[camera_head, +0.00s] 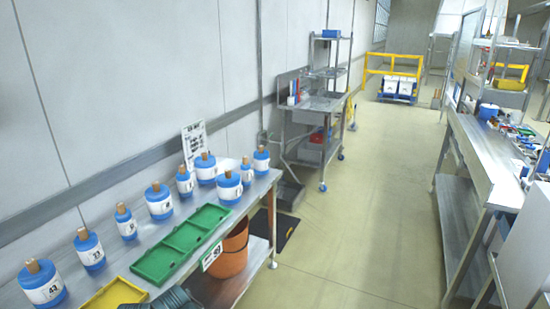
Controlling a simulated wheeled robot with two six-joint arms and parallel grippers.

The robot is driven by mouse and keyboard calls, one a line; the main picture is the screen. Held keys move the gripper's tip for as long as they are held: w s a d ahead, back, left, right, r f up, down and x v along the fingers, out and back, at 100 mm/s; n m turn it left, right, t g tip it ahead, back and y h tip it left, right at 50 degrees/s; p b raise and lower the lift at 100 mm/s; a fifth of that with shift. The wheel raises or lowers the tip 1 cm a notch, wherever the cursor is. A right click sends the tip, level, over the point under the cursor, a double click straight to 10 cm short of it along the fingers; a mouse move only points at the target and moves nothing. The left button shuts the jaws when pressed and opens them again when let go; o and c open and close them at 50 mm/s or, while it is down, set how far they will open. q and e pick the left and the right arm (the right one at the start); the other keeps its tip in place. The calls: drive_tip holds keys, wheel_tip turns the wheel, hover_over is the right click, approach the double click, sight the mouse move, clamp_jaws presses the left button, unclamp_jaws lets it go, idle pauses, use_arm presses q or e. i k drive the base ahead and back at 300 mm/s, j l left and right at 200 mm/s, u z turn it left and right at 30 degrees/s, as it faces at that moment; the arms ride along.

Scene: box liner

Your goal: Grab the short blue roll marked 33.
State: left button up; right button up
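Several blue rolls with white labels and brown tops stand upright in a line on a metal table (115,265) along the left wall. The roll whose label seems to read 33 (90,253) is second from the near left end. The larger roll at the near end (42,285) seems to read 42. A narrow roll (126,223) stands just beyond the 33 roll, apart from it.
Green trays (180,243) and a yellow tray (118,293) lie along the table's front side. An orange bucket (230,252) sits below. A metal cart (318,125) stands farther along the wall. A workbench (478,150) lines the right. The floor between is clear.

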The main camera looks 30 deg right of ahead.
sight(262, 160)
drive_tip(key=i+l+z, duration=0.3)
drive_tip(key=i+l, duration=0.7)
drive_tip(key=l, duration=0.5)
drive_tip(key=i+l+z, duration=0.3)
drive_tip(key=i+l, duration=0.9)
